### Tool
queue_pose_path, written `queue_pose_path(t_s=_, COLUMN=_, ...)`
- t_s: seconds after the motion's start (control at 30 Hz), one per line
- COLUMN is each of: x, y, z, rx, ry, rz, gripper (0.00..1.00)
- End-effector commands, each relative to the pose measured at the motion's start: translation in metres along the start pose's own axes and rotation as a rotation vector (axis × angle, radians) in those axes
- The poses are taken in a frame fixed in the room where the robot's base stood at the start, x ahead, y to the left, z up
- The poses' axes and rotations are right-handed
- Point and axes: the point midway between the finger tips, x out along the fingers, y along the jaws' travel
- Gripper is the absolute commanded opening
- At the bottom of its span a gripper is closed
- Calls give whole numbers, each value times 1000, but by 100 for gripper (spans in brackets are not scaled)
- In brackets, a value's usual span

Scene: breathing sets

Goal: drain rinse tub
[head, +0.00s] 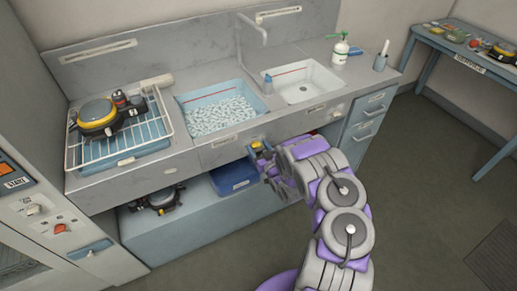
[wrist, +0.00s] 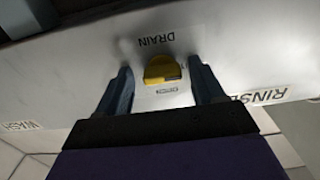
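A yellow drain knob (head: 257,146) sits on the front of the sink counter. In the wrist view the knob (wrist: 163,70) is beside a DRAIN label. My gripper (wrist: 166,85) is open, with one finger on each side of the knob and visible gaps between. In the head view my gripper (head: 263,158) is at the counter front, partly hidden by my arm. The right basin (head: 318,82) is white with a red line inside; its water level is unclear. The left basin (head: 184,100) is blue and full of white foam-like material. RINSE (wrist: 265,97) and WASH (wrist: 20,126) labels show in the wrist view.
A wire rack (head: 72,150) with yellow-and-black gear stands left on the counter. A soap bottle (head: 341,50) and grey cup (head: 380,62) stand right. A blue bin (head: 235,178) and dark gear (head: 156,200) sit on the lower shelf.

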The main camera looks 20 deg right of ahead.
Motion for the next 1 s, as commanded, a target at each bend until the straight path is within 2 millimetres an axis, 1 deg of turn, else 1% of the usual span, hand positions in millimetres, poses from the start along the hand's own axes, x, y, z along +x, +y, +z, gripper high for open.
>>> queue_pose_path(t_s=0.03, x=0, y=0, z=0, rx=0, ry=0, rz=0, gripper=63)
queue_pose_path(t_s=0.07, x=0, y=-1, z=0, rx=-1, ry=0, rz=-1, gripper=60)
queue_pose_path(t_s=0.53, x=0, y=0, z=0, rx=0, ry=0, rz=0, gripper=15)
queue_pose_path(t_s=0.77, x=0, y=1, z=0, rx=21, ry=0, rz=2, gripper=14)
queue_pose_path(t_s=1.0, x=0, y=0, z=-2, rx=132, ry=-1, rz=2, gripper=14)
